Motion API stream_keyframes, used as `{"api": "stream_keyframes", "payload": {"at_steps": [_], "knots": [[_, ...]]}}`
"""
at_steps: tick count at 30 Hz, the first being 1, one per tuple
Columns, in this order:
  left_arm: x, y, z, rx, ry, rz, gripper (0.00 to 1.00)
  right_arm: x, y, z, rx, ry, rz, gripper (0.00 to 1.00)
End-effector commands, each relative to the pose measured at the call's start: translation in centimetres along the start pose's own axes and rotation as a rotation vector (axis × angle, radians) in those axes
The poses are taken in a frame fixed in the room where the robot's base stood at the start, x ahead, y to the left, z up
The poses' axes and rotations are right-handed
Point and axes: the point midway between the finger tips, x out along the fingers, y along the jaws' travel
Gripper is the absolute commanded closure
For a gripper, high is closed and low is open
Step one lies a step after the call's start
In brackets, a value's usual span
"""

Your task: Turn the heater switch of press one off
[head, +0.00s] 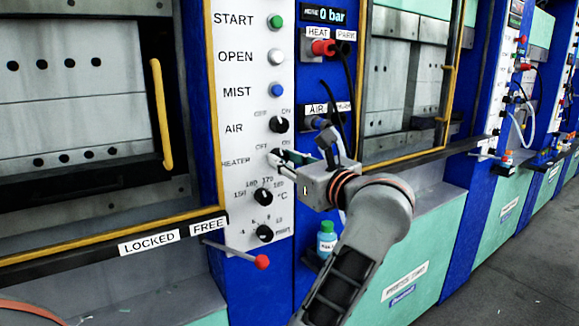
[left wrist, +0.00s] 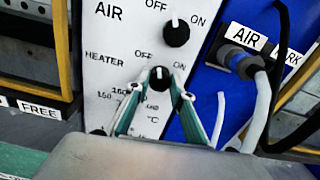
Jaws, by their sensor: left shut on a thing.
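The heater switch (left wrist: 160,78) is a black round knob on the white control panel (head: 232,75), with OFF at its upper left and ON at its upper right. In the left wrist view its white mark points roughly up, between the two labels. My left gripper (head: 277,161) is at this knob in the head view and partly covers it. In the left wrist view its two green-edged fingers (left wrist: 160,90) close on the knob from both sides. My right gripper is not in view.
The similar air switch (head: 279,125) sits just above, and the temperature dial (head: 263,196) just below. A red-tipped lever (head: 261,262) sticks out lower down. Hoses with the red heat plug (head: 322,47) and the air plug (left wrist: 243,62) hang to the right.

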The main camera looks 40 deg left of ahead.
Motion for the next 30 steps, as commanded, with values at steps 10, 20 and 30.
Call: {"api": "stream_keyframes", "payload": {"at_steps": [10,20,30], "knots": [[0.0,0.0,-0.1,-0.155,0.000,0.001,0.99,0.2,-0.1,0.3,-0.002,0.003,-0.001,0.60],[0.0,0.0,0.1,-0.190,-0.002,0.001,0.99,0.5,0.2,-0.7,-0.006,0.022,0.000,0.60],[0.0,0.0,0.1,-0.191,-0.001,0.000,0.61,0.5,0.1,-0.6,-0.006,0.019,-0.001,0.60]]}}
